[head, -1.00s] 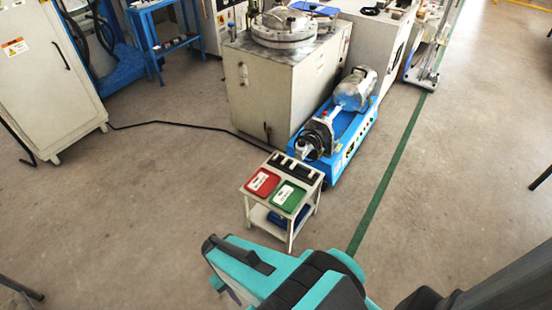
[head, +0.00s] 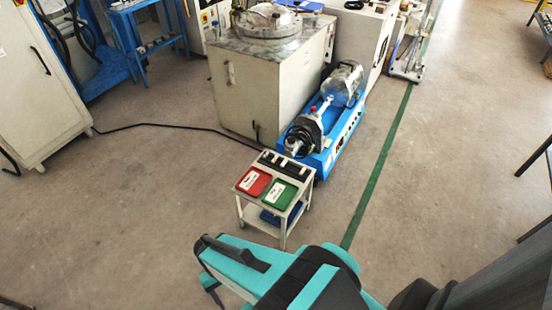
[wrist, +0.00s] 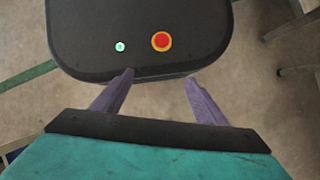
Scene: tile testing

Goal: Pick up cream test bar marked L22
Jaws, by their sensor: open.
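No cream test bar marked L22 can be made out in either view. A small pale cart (head: 240,203) stands ahead in the head view. On its top are a red tray (head: 246,190) and a green tray (head: 270,200), each with a white label too small to read. Behind the trays lies a dark rack (head: 285,165); its contents are too small to tell. My gripper (wrist: 158,84) shows two purple fingers, apart and with nothing between them, in the wrist view. It is away from the cart.
A blue item (head: 270,217) lies on the cart's lower shelf. A blue machine (head: 322,157) stands just behind the cart, beside a large grey cabinet (head: 250,95). A black cable (head: 160,124) runs over the floor. Floor around the cart's left and front is clear.

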